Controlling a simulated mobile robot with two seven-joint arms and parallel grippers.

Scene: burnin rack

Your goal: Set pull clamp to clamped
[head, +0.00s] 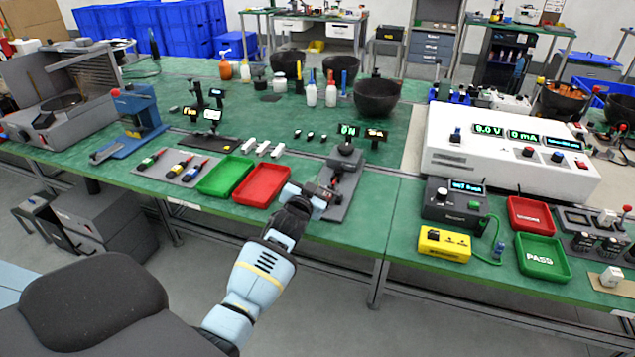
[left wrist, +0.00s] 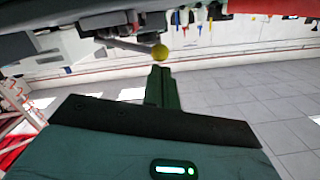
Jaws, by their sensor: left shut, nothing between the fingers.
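The clamp fixture (head: 343,203) is a dark grey base with a black-topped post and small metal and orange-red parts, near the front edge of the green bench. My left gripper (head: 318,197) is at its front left side and covers part of it. In the left wrist view the left fingers (left wrist: 161,86) are shut and empty. A yellow ball knob (left wrist: 160,53) on a thin rod shows just beyond the fingertips; I cannot tell whether they touch. The clamp's lever position is too small and hidden to tell. My right gripper is not in view.
A red tray (head: 262,184) and a green tray (head: 225,175) lie left of the fixture. Small lit displays (head: 376,134) stand behind it. A white power supply (head: 510,150) and a yellow box (head: 444,243) are to the right. Bench space right of the fixture is clear.

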